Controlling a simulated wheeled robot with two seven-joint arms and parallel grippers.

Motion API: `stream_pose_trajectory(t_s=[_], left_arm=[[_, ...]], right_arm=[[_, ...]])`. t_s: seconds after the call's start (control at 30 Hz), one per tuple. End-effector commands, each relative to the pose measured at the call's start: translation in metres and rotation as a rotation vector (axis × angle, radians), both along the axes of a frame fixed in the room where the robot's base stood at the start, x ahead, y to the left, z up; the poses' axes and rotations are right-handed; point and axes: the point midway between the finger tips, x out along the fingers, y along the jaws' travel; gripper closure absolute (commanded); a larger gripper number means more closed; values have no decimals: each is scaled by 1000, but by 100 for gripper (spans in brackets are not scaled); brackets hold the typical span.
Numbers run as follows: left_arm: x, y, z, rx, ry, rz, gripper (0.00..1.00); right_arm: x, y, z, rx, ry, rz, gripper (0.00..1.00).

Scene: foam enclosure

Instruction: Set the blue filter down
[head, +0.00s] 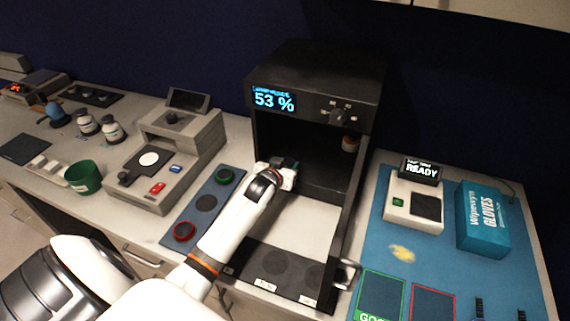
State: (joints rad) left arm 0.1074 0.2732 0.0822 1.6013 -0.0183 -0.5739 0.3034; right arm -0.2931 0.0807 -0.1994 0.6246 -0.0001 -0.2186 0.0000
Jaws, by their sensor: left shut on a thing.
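My left gripper (288,169) reaches into the open black enclosure (318,68), above its pale floor (305,225). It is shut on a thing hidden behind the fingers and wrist. I take this to be the blue filter, but its colour and shape do not show. I cannot tell how high it is above the floor. On the blue filter mat (221,197), a green-ringed disc (225,176) and a red-ringed disc (184,231) lie either side of a plain dark round spot (206,203). My right gripper is not in view.
The enclosure's walls and roof closely surround my left gripper; its display reads 53 %. A grey instrument (177,150) and a green cup (84,177) stand left. Right, a blue mat (385,230) bears a READY device (414,202) and a glove box (484,220).

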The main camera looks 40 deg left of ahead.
Motion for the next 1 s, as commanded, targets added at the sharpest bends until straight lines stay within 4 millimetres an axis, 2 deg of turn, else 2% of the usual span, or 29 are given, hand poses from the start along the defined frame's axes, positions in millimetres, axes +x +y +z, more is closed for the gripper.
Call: stream_pose_trajectory(t_s=[0.27,0.3,0.4,0.77,1.0], left_arm=[[0,0,-3,0,0,0,73],[0,0,-2,0,0,0,44],[0,0,-2,0,0,0,29],[-1,0,1,0,0,0,29],[-29,-7,11,0,0,-1,29]], right_arm=[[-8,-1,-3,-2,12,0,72],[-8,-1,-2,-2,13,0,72],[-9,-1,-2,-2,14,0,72],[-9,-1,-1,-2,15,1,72],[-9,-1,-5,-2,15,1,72]])
